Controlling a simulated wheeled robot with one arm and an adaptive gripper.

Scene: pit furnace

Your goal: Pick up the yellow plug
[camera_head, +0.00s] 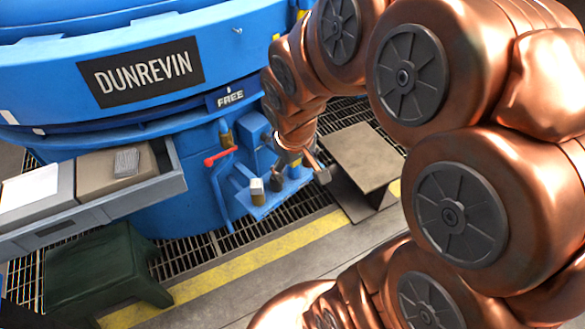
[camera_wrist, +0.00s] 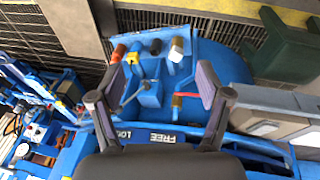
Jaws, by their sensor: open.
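In the wrist view, a small yellow plug (camera_wrist: 133,58) sits on a blue shelf (camera_wrist: 190,66) of the furnace, near the tip of my left-hand finger. An orange-brown plug (camera_wrist: 118,52), a black plug (camera_wrist: 156,46) and a white-topped plug (camera_wrist: 176,48) stand along the same shelf. My gripper (camera_wrist: 158,82) is open and empty, its fingers spread over the shelf area. In the head view my gripper (camera_head: 303,163) is just above the right end of the shelf. There the white-topped plug (camera_head: 257,190) shows, but I cannot make out the yellow plug.
A red-handled lever (camera_head: 217,157) rises left of the shelf, beside the blue furnace (camera_head: 60,65). A grey drawer (camera_head: 174,170) and a dark green stool (camera_head: 105,265) stand left. A tan step (camera_head: 365,155) stands right. Floor grating and a yellow stripe lie in front.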

